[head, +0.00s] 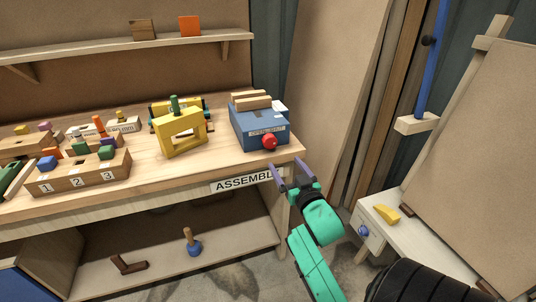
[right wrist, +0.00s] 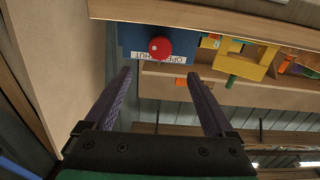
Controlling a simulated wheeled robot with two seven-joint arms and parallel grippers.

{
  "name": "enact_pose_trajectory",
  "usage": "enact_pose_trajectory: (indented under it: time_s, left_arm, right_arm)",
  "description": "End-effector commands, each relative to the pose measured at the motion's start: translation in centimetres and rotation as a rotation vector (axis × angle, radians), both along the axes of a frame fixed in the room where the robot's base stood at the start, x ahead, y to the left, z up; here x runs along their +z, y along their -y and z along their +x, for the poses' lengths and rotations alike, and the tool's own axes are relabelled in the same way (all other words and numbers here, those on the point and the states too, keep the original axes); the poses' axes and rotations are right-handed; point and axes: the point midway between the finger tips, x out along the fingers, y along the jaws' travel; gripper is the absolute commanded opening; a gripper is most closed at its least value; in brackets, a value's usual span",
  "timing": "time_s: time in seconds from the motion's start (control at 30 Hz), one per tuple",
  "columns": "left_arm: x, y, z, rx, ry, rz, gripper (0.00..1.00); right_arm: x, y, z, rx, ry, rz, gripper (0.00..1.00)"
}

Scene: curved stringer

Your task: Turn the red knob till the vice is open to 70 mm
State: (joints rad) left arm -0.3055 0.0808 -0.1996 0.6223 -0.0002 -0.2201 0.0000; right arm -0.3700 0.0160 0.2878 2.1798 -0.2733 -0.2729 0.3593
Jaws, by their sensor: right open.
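The blue vice (head: 252,124) stands at the right end of the bench, with two pale wooden jaws (head: 251,101) on top. The gap between the jaws is too small to measure here. The round red knob (head: 269,142) is on its front face, beside a white label about open and shut. My right gripper (head: 288,170) is open and empty, below and in front of the knob, apart from it. In the right wrist view, which looks upside down, the red knob (right wrist: 160,47) lies beyond and between the spread fingers (right wrist: 158,76). My left gripper is not in view.
A yellow frame (head: 182,146) with a green peg stands left of the vice. A numbered wooden block (head: 80,180) with coloured pegs is farther left. The bench edge carries an ASSEMBLY label. A white cabinet (head: 400,235) with a yellow object stands at right.

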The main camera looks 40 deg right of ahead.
Motion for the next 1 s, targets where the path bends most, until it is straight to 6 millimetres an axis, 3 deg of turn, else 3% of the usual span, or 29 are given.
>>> enact_pose_trajectory:
  time_s: [0.07,0.17,0.4,0.57,0.8,0.83,1.0]
  left_arm:
    - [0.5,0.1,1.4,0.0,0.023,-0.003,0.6]
    - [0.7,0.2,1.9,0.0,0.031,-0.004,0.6]
    - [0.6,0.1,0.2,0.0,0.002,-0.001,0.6]
    - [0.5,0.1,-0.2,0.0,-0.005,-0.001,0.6]
    - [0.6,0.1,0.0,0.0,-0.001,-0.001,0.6]
    - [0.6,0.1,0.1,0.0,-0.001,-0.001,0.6]
    - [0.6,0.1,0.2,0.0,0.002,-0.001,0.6]
  right_arm:
    - [0.4,0.6,1.8,0.001,0.002,-0.002,0.89]
    - [0.4,1.5,4.4,0.0,0.002,-0.002,0.89]
    - [0.2,3.5,10.1,0.001,0.0,-0.001,0.89]
    - [0.1,4.1,11.8,0.001,-0.001,0.0,0.89]
    - [0.0,4.1,12.0,0.001,-0.002,0.0,0.89]
    - [0.0,4.1,12.0,0.001,-0.002,0.0,0.85]
    - [0.0,4.1,12.0,0.001,-0.002,0.001,0.2]
